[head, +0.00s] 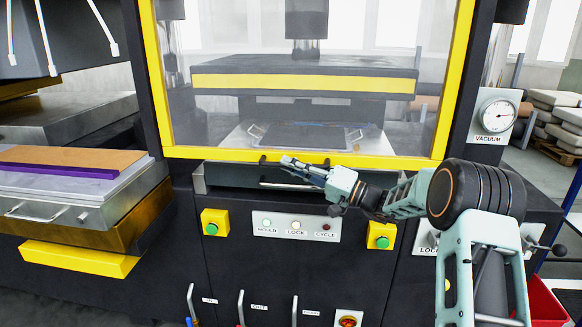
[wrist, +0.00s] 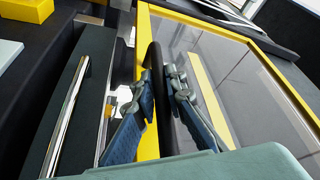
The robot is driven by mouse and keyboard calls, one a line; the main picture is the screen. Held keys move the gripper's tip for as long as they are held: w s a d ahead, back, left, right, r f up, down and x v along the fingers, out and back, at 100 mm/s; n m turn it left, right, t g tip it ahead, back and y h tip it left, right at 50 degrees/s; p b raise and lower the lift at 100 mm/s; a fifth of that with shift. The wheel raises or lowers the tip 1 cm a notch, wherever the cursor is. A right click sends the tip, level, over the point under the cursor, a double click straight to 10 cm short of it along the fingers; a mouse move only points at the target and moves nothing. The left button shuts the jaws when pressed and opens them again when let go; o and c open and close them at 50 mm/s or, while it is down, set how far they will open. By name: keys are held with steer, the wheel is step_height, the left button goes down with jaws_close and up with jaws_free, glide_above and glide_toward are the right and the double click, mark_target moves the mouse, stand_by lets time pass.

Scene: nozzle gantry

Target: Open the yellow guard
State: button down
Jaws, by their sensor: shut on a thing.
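The yellow guard (head: 300,156) is a yellow frame around a clear pane, covering the front of the press. Its bottom bar sits just above a dark ledge; it also shows tilted in the wrist view (wrist: 147,120). A black bar handle (wrist: 160,100) is fixed along the guard's bottom bar. My gripper (head: 288,163) reaches in from the right at this handle. In the wrist view my gripper (wrist: 160,78) has one finger on each side of the handle and is shut on it. In the head view the fingers hide part of the handle.
A panel with lamps (head: 296,227) sits below, between two yellow boxes with green buttons (head: 214,223) (head: 381,236). Several levers (head: 240,308) stand lower down. A tray (head: 100,208) juts out at left. A vacuum gauge (head: 496,116) is at right.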

mark_target(291, 8)
step_height(291, 8, up, 38)
steer(key=p, duration=0.8)
steer(key=shift+r, duration=0.1)
steer(key=c, duration=2)
jaws_free()
steer(key=shift+o, duration=0.2)
steer(key=v, duration=1.2)
